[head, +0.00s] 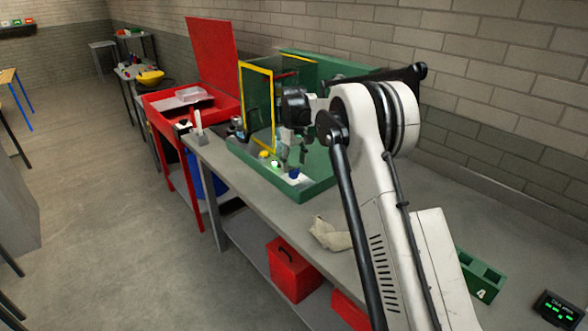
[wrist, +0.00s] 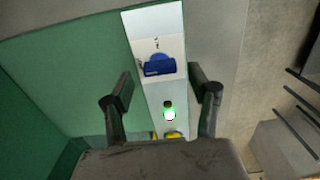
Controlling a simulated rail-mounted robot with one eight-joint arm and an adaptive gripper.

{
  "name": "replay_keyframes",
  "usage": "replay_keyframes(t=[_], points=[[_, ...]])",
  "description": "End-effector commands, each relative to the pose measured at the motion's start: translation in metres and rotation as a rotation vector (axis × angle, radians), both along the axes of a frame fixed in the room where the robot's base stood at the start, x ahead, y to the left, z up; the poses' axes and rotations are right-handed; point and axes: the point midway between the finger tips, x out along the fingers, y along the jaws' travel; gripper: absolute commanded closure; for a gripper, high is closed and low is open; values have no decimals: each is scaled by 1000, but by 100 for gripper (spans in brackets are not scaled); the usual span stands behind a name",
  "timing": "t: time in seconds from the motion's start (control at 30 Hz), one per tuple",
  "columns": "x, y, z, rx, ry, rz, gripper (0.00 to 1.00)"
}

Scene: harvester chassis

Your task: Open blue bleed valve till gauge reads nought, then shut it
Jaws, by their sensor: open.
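The blue bleed valve (head: 294,173) sits on a pale strip at the front edge of the green chassis (head: 312,188). In the wrist view, the blue valve (wrist: 159,66) lies on a white panel, ahead of the space between the fingers. My gripper (head: 290,158) is open and empty, just above and beside the strip in the head view. In the wrist view, my gripper's two fingers (wrist: 161,84) stand apart on either side of the panel, with nothing between them gripped. A round glowing green light (wrist: 169,113) sits nearer than the valve. I cannot identify a pressure gauge reading.
A yellow knob (head: 264,154) is on the strip beyond the valve. A yellow-edged frame (head: 257,66) rises behind. A cloth (head: 330,234) lies on the grey bench. A dark box with green digits (head: 556,308), unreadable, is at right. A red open-lidded cabinet (head: 187,108) stands left.

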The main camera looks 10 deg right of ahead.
Motion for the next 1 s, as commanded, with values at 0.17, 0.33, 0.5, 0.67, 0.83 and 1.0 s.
replay_keyframes(t=[0.17,0.33,0.5,0.67,0.83,1.0], points=[[0,0,-21,0,0,0,44],[0,0,-28,0,0,0,44],[0,0,-29,0,0,0,44],[0,0,-29,0,0,0,54],[0,0,-29,0,0,0,76],[0,0,-29,0,0,-1,90]])
